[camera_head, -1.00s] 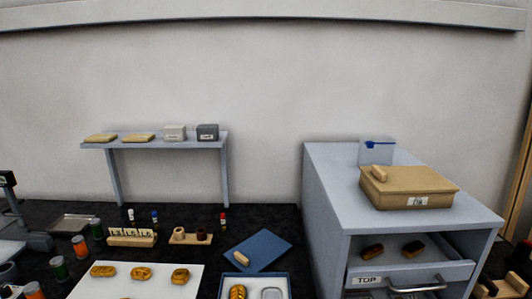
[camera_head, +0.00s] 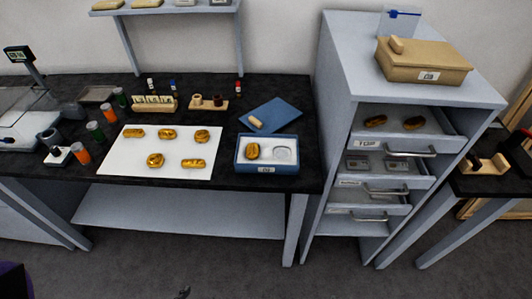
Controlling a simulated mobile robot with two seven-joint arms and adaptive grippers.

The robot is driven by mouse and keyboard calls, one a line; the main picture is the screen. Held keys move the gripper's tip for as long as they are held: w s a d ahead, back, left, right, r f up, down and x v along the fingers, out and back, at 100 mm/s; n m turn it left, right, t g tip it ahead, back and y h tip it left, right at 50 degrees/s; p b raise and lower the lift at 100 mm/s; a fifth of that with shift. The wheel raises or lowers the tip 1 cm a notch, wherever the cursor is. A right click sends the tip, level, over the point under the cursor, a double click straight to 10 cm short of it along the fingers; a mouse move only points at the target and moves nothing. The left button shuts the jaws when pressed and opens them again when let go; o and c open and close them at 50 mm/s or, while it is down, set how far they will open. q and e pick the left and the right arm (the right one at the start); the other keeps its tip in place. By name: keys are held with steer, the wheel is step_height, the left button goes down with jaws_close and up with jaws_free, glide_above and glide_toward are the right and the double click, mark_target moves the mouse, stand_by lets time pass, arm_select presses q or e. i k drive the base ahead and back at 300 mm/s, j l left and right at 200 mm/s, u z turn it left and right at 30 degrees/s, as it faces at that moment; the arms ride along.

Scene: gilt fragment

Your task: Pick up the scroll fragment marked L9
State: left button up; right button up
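Several gold fragments lie apart on a white mat on the black table: upper left (camera_head: 134,133), upper middle (camera_head: 167,134), upper right (camera_head: 202,136), lower left (camera_head: 156,160) and lower right (camera_head: 193,163). Another gold fragment (camera_head: 252,151) sits in the left recess of a blue tray (camera_head: 267,170); the right recess is empty. Two darker fragments (camera_head: 375,122) lie in the open top drawer. Their marks are too small to read, so I cannot tell which is L9. A small dark tip (camera_head: 183,292) at the bottom edge seems part of my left gripper. My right gripper is out of view.
A drawer cabinet (camera_head: 337,90) stands right of the table, its drawers pulled out and a tan box (camera_head: 424,62) on top. Vials, a letter rack (camera_head: 155,103), a blue lid (camera_head: 271,114) and a scale (camera_head: 30,125) surround the white mat (camera_head: 120,160).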

mark_target(201, 136)
steer(key=j+u, duration=0.15)
steer(key=j, duration=0.5)
steer(key=j+u, duration=0.15)
steer(key=j, duration=0.55)
steer(key=i+j+u, duration=0.15)
steer(key=j, duration=0.5)
